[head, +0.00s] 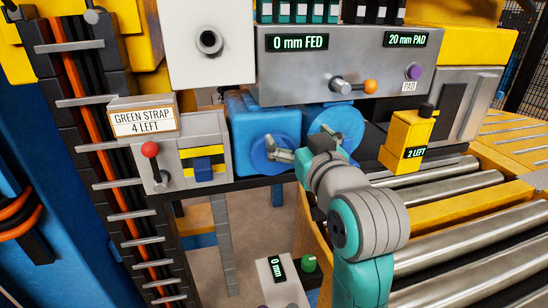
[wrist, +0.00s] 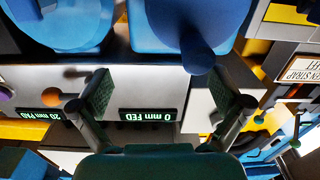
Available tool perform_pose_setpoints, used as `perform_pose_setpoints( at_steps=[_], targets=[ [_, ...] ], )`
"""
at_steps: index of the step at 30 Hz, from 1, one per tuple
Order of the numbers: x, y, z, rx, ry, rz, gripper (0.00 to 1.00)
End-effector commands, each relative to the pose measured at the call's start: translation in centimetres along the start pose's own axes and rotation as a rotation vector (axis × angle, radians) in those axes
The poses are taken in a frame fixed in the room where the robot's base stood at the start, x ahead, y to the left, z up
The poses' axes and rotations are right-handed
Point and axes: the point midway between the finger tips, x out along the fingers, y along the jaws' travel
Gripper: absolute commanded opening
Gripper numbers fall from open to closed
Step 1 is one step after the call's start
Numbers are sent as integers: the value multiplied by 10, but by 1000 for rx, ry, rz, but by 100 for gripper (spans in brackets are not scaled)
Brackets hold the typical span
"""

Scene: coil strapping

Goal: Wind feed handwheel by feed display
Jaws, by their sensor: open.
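The feed display (head: 298,42) reads "0 mm FED" on a grey panel; it shows upside down in the wrist view (wrist: 148,116). Below it are two blue round units. The left blue wheel (head: 257,153) is partly hidden by my gripper; in the wrist view its blue body (wrist: 220,15) carries a protruding blue knob (wrist: 197,57). The right blue unit (head: 332,113) also shows in the wrist view (wrist: 60,25). I cannot tell for certain which part is the feed handwheel. My gripper (head: 299,145) is open and empty in front of the blue units; both fingers show in the wrist view (wrist: 165,98).
A lever with an orange knob (head: 370,87) and a purple button (head: 414,71) sit right on the panel. A yellow box (head: 399,140) reads "2 LEFT". A red-knobbed lever (head: 149,150) stands left under the "GREEN STRAP 4 LEFT" sign. Metal rollers (head: 480,230) fill the lower right.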

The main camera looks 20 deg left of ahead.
Motion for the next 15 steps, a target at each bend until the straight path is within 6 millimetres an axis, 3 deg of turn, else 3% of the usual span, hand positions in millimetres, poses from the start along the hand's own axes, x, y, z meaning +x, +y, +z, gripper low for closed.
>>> perform_pose_setpoints(
  at_steps=[15],
  targets=[
    [1, -15, 10, 0, 0, -1, 100]
  ],
)
